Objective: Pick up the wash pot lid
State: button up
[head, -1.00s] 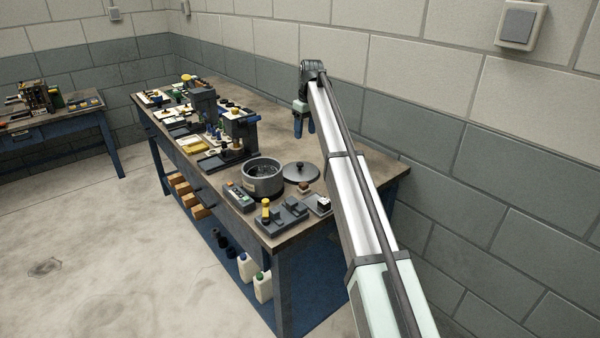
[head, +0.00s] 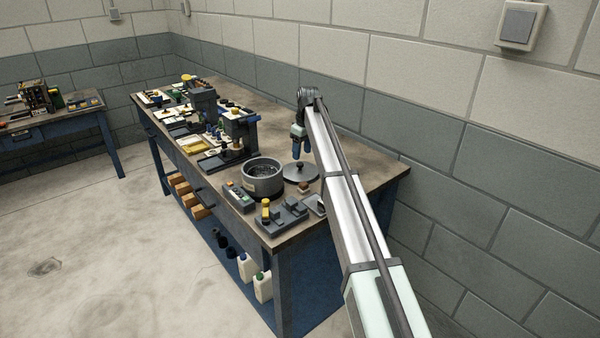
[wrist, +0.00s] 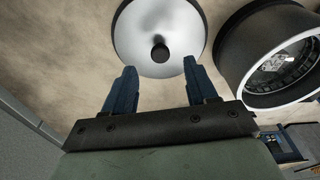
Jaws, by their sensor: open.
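The wash pot lid (head: 300,172) is a round grey metal disc with a dark knob, lying on the workbench (head: 345,178) to the right of the wash pot (head: 262,180). The wrist view shows the lid (wrist: 135,35) with its dark knob near the middle, beyond my fingertips. My gripper (head: 300,152) is above the lid and apart from it, fingers pointing down. In the wrist view my gripper (wrist: 157,78) has its two blue fingers spread wide, with nothing between them. The open pot (wrist: 275,50) is at the right there.
A grey fixture block (head: 282,217) and a small control box (head: 238,197) stand at the bench's near end. Dark machines (head: 240,128) and trays stand farther left. The block wall (head: 450,150) runs along the right. The bench right of the lid looks bare.

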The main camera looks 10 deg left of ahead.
aim_at(300, 163)
jog(key=shift+w+a+f, duration=0.15)
jog(key=shift+a+f, duration=0.05)
jog(key=shift+f, duration=1.1)
jog(key=shift+w+a+f, duration=0.1)
jog(key=shift+a+f, duration=0.05)
jog(key=shift+f, duration=1.15)
grip_shut()
